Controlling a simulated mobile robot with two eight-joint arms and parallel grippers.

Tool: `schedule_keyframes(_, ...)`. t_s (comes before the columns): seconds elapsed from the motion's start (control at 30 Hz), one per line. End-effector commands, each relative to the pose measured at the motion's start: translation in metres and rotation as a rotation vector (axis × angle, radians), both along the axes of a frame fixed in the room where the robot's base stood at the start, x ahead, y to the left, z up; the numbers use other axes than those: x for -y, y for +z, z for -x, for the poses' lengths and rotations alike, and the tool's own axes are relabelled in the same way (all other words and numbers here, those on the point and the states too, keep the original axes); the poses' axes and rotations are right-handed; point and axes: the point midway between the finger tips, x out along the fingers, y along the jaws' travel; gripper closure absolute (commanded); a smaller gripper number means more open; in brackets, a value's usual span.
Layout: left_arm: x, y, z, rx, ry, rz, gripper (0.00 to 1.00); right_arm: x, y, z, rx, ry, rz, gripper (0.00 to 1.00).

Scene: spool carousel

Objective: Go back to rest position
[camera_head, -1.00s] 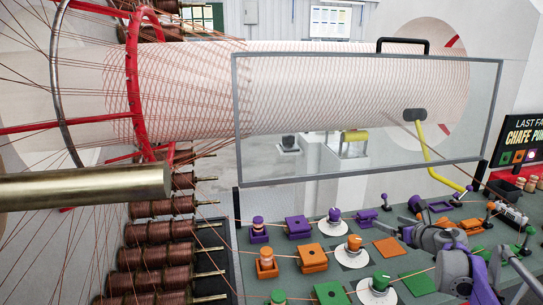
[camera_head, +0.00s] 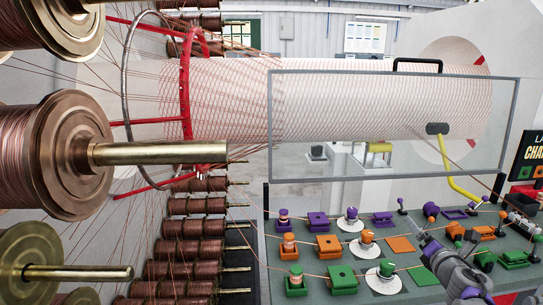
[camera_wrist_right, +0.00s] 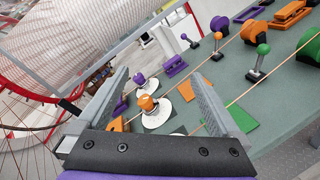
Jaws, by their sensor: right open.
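My right gripper (camera_head: 427,240) shows in the lower right of the head view, over the green table (camera_head: 400,223). Its jaws are apart with nothing between them. In the right wrist view, the two grey fingers of the right gripper (camera_wrist_right: 158,76) stand spread. Behind the gap lie an orange knob on a white disc (camera_wrist_right: 147,104) and a purple knob on a white disc (camera_wrist_right: 139,81). The green knob (camera_head: 387,268) stands on its disc left of my right arm in the head view. My left gripper is in neither view.
Large copper spools (camera_head: 72,155) with brass rods fill the left edge. A clear framed panel (camera_head: 390,125) stands behind the table. A yellow handle (camera_head: 455,170) hangs from it. Small levers and blocks crowd the table around my right arm. Taut copper threads run across it.

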Motion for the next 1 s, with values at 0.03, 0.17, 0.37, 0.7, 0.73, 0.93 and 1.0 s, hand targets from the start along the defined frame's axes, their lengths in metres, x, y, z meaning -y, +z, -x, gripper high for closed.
schedule_keyframes(0.03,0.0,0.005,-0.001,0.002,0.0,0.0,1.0,-0.012,0.01,0.014,0.037,-0.062,-0.132,0.0)
schedule_keyframes(0.17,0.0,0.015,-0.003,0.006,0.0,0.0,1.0,-0.034,0.009,0.064,0.12,-0.284,-0.582,0.0)
schedule_keyframes(0.37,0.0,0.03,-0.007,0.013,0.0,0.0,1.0,-0.088,-0.064,0.173,0.106,-0.692,-1.332,0.0)
schedule_keyframes(0.7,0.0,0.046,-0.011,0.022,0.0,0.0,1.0,-0.199,-0.177,0.319,-0.158,-1.27,-1.968,0.0)
schedule_keyframes(0.73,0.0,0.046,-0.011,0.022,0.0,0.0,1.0,-0.205,-0.181,0.326,-0.176,-1.301,-1.99,0.0)
schedule_keyframes(0.93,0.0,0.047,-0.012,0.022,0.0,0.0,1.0,-0.213,-0.187,0.335,-0.2,-1.343,-2.016,0.0)
schedule_keyframes(1.0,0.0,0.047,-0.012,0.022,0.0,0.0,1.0,-0.213,-0.187,0.335,-0.2,-1.343,-2.016,0.0)
